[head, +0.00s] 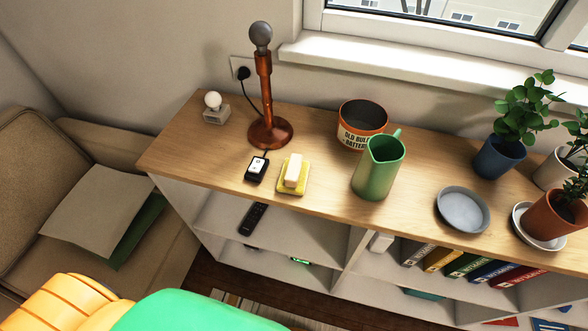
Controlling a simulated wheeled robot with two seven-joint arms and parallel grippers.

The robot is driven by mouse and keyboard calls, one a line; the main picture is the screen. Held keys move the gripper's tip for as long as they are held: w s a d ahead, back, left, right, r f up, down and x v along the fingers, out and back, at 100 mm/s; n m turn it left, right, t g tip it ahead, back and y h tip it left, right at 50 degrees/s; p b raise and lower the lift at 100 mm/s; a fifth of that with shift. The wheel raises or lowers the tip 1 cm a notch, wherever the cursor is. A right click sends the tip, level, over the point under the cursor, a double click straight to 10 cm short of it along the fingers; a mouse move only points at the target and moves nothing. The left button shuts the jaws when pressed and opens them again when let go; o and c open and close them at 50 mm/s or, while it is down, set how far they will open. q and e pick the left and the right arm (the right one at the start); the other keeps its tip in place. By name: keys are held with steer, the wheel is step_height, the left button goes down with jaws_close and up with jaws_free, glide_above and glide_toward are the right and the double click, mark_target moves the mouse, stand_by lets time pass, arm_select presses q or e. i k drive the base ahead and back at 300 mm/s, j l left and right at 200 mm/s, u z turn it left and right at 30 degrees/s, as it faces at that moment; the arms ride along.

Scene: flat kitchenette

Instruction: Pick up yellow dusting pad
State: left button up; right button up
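The yellow dusting pad (292,188) lies flat on top of the wooden-topped shelf unit (190,159), near its front edge. It has a flat yellow base with a cream block-shaped handle (293,170) on top. Nothing covers it. Neither my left gripper nor my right gripper shows in the head view.
A black switch box (257,168) lies just left of the pad. The copper lamp (265,85) stands behind it. A green pitcher (378,168) and a round tin (360,127) stand to the right, then a grey dish (462,209) and potted plants (500,157).

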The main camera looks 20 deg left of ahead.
mark_target(295, 172)
steer(key=z, duration=1.25)
steer(key=u, duration=1.8)
steer(key=k+j, duration=0.3)
steer(key=j, duration=0.15)
steer(key=i, duration=0.5)
steer(key=j+u, duration=0.05)
